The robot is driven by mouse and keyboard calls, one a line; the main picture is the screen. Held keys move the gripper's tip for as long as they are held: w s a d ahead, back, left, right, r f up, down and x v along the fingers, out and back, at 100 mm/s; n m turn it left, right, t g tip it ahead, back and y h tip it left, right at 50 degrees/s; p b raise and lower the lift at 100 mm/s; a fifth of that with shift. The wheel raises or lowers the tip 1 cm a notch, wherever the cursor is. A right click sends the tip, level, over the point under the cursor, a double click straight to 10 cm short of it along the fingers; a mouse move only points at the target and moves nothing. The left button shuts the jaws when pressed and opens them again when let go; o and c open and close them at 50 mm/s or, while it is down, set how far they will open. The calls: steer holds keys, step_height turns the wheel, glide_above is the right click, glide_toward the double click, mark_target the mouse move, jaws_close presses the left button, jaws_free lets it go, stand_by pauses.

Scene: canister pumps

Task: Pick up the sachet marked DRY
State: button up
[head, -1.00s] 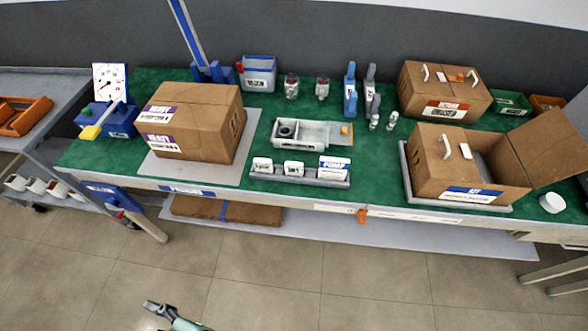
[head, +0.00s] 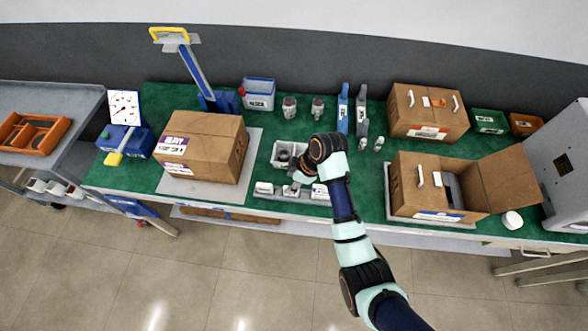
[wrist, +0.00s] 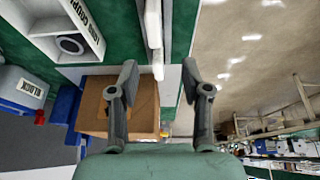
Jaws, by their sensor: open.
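A grey rack (head: 268,195) stands along the table's front edge and holds white packets. The left packet (head: 264,187) and the right packet (head: 320,190) show in the head view; the middle is partly covered by my gripper. I cannot read DRY on any of them. My gripper (head: 293,188) is over the rack's middle. In the wrist view my gripper (wrist: 159,68) has its two fingers spread apart. A thin white object (wrist: 154,35) seen edge-on lies ahead of the gap between them; I cannot tell whether it is a sachet.
A grey tray (head: 276,153) with a ring stands behind the rack, partly hidden by my arm. A closed carton (head: 190,150) stands left, an open carton (head: 405,185) right. The green table is clear between the rack and the left carton's mat.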

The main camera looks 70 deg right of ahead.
steer(key=shift+s+d+r, duration=0.1)
steer(key=shift+s+d, duration=0.65)
steer(key=shift+s, duration=0.15)
steer(key=shift+b+x, duration=0.45)
steer(key=shift+x, duration=1.15)
steer(key=x, duration=0.1)
steer(key=b+x, duration=0.1)
steer(key=x, duration=0.3)
steer(key=shift+s+a, duration=0.15)
steer(key=shift+s, duration=0.15)
jaws_close()
